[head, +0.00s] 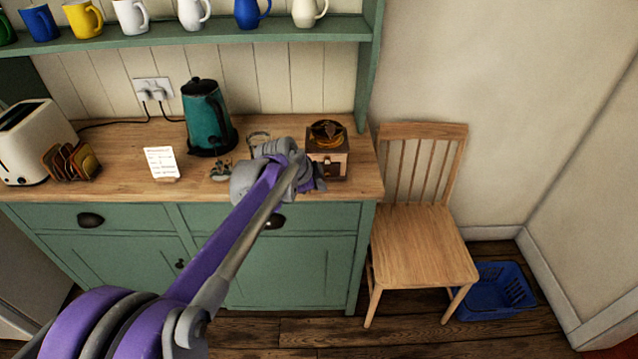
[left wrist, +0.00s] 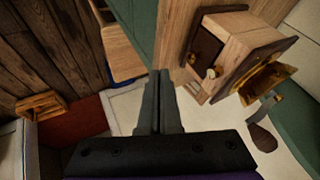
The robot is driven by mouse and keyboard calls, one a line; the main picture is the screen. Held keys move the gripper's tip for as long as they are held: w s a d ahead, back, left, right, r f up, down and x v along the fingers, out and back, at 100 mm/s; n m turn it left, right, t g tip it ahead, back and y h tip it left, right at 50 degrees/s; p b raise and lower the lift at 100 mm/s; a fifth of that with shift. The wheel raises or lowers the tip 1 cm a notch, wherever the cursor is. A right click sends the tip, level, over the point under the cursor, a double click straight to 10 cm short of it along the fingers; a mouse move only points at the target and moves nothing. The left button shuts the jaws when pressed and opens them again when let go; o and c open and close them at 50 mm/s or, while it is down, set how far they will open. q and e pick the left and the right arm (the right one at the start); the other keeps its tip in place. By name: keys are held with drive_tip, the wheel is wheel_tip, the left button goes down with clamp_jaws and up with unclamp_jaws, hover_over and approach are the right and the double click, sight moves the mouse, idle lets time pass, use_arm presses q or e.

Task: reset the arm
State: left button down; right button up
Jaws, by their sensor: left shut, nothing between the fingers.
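My left arm (head: 222,240) reaches from the bottom left up over the wooden counter in the head view. My left gripper (head: 319,184) is partly hidden behind its own wrist, close to the front of the coffee grinder. In the left wrist view my left gripper (left wrist: 160,74) shows its two dark fingers pressed together with nothing between them. The fingers appear apart from the grinder. My right gripper is in neither view.
The wooden grinder (head: 328,163) also shows in the left wrist view (left wrist: 238,52). A teal kettle (head: 206,118), a card (head: 161,162) and a toaster (head: 34,140) stand on the counter. A wooden chair (head: 422,245) and a blue basket (head: 497,290) are to the right.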

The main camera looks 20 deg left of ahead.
use_arm(q)
drive_tip(key=w+v, duration=0.1)
drive_tip(key=v, duration=0.6)
drive_tip(key=s+f+n+y, duration=0.1)
drive_tip(key=s+f+n, duration=0.2)
drive_tip(key=s, duration=0.7)
drive_tip(key=s+f+n+g+y+p, duration=0.1)
drive_tip(key=s+f+n, duration=0.3)
drive_tip(key=s, duration=0.6)
drive_tip(key=s+d+f+n+y+p, duration=0.1)
drive_tip(key=s+f+n, duration=0.3)
drive_tip(key=s, duration=0.6)
drive_tip(key=n, duration=0.2)
drive_tip(key=shift+s+f+n+g, duration=0.15)
drive_tip(key=shift+f+n+g, duration=0.1)
drive_tip(key=shift+n+g, duration=0.05)
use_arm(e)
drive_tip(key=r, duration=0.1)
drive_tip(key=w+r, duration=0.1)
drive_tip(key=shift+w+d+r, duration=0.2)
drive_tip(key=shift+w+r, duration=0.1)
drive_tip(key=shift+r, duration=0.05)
